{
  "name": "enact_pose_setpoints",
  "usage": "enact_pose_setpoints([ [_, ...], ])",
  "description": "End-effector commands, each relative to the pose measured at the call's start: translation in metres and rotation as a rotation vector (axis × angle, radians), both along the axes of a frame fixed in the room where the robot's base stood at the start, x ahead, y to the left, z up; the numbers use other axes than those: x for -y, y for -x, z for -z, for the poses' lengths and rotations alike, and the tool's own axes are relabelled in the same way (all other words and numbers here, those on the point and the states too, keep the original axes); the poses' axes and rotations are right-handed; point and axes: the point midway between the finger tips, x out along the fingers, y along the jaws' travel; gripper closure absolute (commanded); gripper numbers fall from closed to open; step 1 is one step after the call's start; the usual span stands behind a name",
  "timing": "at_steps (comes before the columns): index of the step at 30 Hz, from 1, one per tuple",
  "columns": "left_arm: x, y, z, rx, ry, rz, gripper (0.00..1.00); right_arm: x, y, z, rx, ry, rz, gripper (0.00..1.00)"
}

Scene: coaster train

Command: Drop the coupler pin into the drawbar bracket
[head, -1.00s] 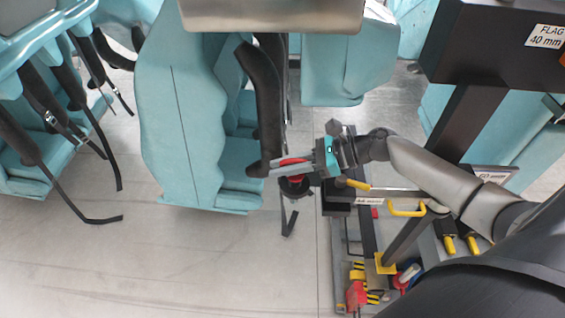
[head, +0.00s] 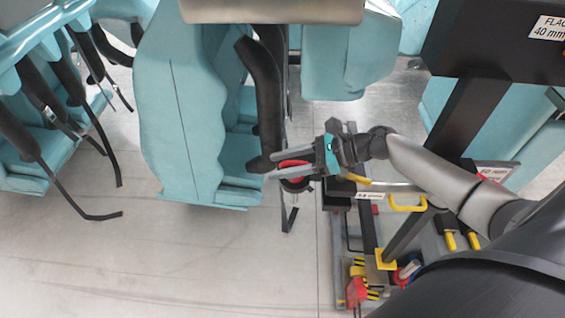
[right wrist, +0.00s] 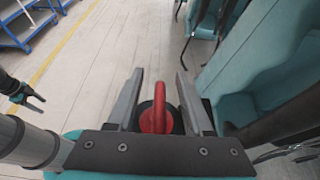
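The coupler pin shows as a red ring handle (head: 295,167) above a dark round part (head: 297,186), at the front end of the teal train car. In the right wrist view the red ring (right wrist: 158,108) stands between the fingers, with gaps on both sides. My right gripper (head: 277,164) is open around the ring and not closed on it. The pin's shaft and the bracket's hole are hidden, so I cannot tell how deep the pin sits. My left gripper (right wrist: 35,103) is small at the left of the right wrist view; its finger opening is unclear.
Teal seats with a black restraint (head: 262,95) stand close to my right gripper. A tool cart (head: 340,240) with yellow handles is at the lower right, below a dark sign post (head: 470,115). More teal cars stand at the left. The floor at lower left is clear.

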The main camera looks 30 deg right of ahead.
Motion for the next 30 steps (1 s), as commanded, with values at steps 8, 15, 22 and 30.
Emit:
enact_pose_setpoints([
  [8,0.0,0.0,0.0,0.0,0.0,-0.001,0.38,0.0,0.001,0.002,-0.003,0.001,0.0,0.45],
  [15,0.0,0.0,0.001,0.0,0.0,-0.001,0.38,0.006,0.005,-0.001,-0.005,0.003,0.0,0.45],
  [22,0.0,0.0,0.003,0.0,0.0,-0.001,0.38,0.036,0.023,-0.014,-0.005,0.005,0.001,0.45],
  [30,0.0,0.0,0.003,0.0,0.0,-0.002,0.38,0.077,0.048,-0.036,-0.004,0.002,0.001,0.45],
])
